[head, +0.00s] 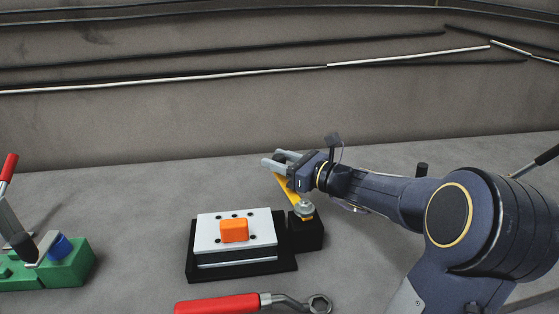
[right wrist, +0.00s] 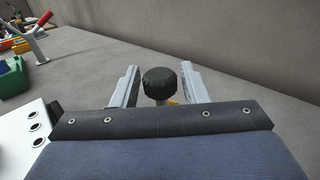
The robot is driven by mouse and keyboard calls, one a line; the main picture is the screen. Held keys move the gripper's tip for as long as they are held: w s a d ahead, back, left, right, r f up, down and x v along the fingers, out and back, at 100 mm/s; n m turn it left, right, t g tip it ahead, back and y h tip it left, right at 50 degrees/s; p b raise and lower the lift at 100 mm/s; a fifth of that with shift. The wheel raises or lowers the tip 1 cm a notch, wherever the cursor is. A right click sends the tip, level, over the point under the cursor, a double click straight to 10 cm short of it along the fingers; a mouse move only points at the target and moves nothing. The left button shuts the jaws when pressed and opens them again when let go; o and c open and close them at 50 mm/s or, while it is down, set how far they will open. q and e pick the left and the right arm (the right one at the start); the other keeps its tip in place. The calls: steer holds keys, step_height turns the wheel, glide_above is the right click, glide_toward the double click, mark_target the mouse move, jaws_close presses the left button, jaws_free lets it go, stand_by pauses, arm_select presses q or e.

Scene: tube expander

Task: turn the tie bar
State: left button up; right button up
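The tie bar (head: 284,184) is a yellow strip. It runs from a silver bolt (head: 304,208) on a black block up and left to my right gripper (head: 274,159). A black knob (right wrist: 160,85) stands at its far end, with a bit of yellow below it in the right wrist view. My right gripper, also in the right wrist view (right wrist: 160,88), is open. Its two grey fingers stand on either side of the knob, with a visible gap on each side. In the head view the gripper partly hides the knob and bar end. My left gripper is not in view.
A white plate (head: 207,243) with an orange block (head: 234,231) sits on a black base left of the bolt. A red-handled wrench (head: 217,304) lies in front. A green block (head: 75,264) with a red-handled clamp stands at left. A wall rises behind.

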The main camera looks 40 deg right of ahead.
jaws_close()
steer(key=shift+a, duration=0.15)
steer(key=s+a+n+g+y+p, duration=0.1)
steer(key=a+n+g+y+p, duration=0.3)
steer(key=a+g, duration=0.1)
steer(key=s+a+n+g+y+p, duration=0.1)
steer(key=a+n+g+y+p, duration=0.3)
steer(key=a+g+p, duration=0.1)
steer(key=s+a+n+g+y+p, duration=0.1)
steer(key=a+n+g+y+p, duration=0.3)
steer(key=a+n+g, duration=0.1)
steer(key=shift+s+a+r+y+p, duration=0.2)
steer(key=shift+s+y+p, duration=0.1)
steer(key=shift+s+p, duration=0.1)
steer(key=shift+s+a+f+n+g+p, duration=0.1)
steer(key=shift+s+a+n+g+p, duration=0.3)
steer(key=shift+g, duration=0.25)
steer(key=shift+s+a+f+n+g+p, duration=0.1)
steer(key=shift+s+a+n+g+p, duration=0.15)
steer(key=shift+s+n+g, duration=0.3)
steer(key=shift+w, duration=0.15)
